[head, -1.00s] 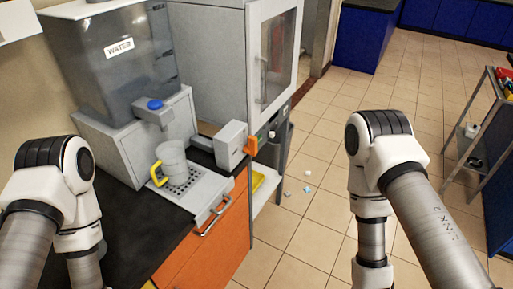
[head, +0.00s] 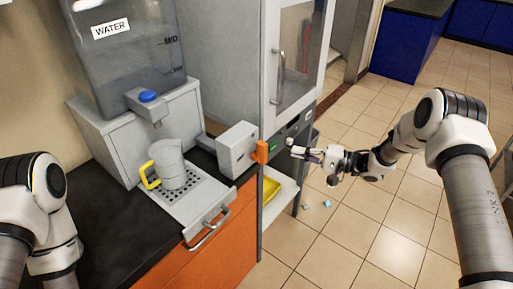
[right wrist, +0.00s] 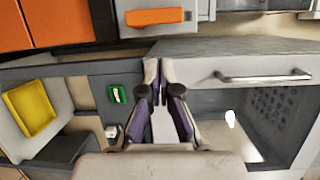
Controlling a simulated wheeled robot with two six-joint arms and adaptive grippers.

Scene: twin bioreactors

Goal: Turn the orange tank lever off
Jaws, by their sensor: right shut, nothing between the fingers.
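The orange lever (head: 262,152) is on the right side of a grey box (head: 237,148) at the counter's end, beside the tall cabinet. In the right wrist view an orange bar (right wrist: 155,17), which looks like this lever, lies beyond my fingertips. My right gripper (head: 294,152) is shut and empty, a little to the right of the lever, pointing left at it with a gap. Its closed fingertips (right wrist: 158,68) also show in the right wrist view. My left arm shows at the left edge, but its gripper is out of view.
A water tank (head: 125,50) with a blue button stands on the counter. A clear jug (head: 171,165) with a yellow handle sits on the drip tray (head: 208,200). The glass-door cabinet (head: 268,60) has a protruding handle. A yellow tray (head: 271,188) is below. The floor at right is open.

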